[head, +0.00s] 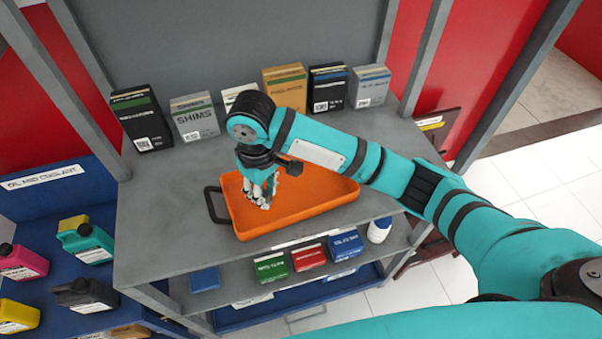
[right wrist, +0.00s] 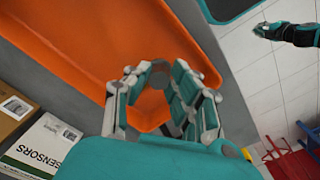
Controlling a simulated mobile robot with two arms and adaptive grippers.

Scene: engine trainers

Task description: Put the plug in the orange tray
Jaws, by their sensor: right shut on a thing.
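The orange tray (head: 312,201) lies on the grey shelf top, with a dark handle at its left end. It fills much of the right wrist view (right wrist: 62,38). My right gripper (head: 262,203) points down over the left part of the tray. In the right wrist view my right gripper (right wrist: 157,72) is shut on a small grey piece, the plug (right wrist: 158,80), mostly hidden by the fingers. I cannot tell whether the plug touches the tray floor. My left gripper (right wrist: 266,31) shows small at the upper right of the right wrist view, its jaws unclear.
Several boxes, among them the SHIMS box (head: 194,116) and an orange-brown box (head: 285,87), stand along the back of the grey shelf top (head: 160,215). Small boxes sit on the shelf below. A blue shelf (head: 105,275) with bottles is at left. Grey posts frame the unit.

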